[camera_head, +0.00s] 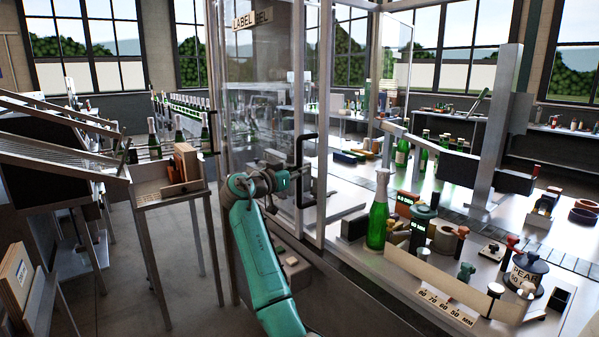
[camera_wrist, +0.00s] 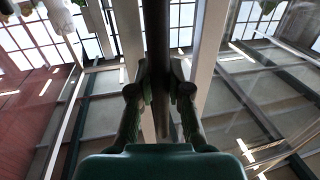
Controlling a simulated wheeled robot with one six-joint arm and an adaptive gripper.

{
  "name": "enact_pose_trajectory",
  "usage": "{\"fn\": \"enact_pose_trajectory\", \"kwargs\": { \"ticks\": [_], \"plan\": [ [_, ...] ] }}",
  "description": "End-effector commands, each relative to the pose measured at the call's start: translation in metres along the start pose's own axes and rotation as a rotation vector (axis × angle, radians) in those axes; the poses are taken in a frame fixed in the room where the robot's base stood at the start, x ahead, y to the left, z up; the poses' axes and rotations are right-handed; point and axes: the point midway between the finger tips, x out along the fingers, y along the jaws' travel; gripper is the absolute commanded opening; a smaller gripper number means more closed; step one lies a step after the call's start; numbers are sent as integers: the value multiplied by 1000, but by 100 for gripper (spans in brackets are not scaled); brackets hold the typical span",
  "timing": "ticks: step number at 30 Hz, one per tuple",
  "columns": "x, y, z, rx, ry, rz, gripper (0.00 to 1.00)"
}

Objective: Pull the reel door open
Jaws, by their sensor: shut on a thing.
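The glass reel door (camera_head: 258,110) is a clear panel in a pale metal frame, under a "LABEL" sign. A black C-shaped handle (camera_head: 298,192) stands upright at the door's right side. My gripper (camera_head: 294,174) is at the handle's middle, at the end of my teal arm. In the wrist view, my gripper's two fingers (camera_wrist: 159,85) are shut on the dark vertical handle bar (camera_wrist: 157,32), one on each side. Pale frame posts run behind the bar. I cannot tell from these frames whether the door stands ajar.
A bench (camera_head: 432,290) with a green bottle (camera_head: 377,212), tools and small parts lies right of the door. A small stand with a wooden box (camera_head: 186,160) is left of my arm. Bare floor (camera_head: 130,265) shows at the lower left.

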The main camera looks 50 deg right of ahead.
Motion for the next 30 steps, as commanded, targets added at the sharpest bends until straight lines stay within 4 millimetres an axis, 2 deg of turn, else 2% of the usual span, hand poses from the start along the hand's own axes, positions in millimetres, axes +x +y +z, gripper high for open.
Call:
{"fn": "enact_pose_trajectory", "kwargs": {
  "ticks": [5,6,9,20,25,30],
  "plan": [
    [0,0,0,0,0,-1,0],
    [0,0,0,0,0,-1,20],
    [0,0,0,0,0,-1,43],
    [-3,0,0,0,0,-1,43],
    [-23,-1,0,0,0,-3,43],
    [-57,-1,0,1,0,-4,43]
  ]
}}
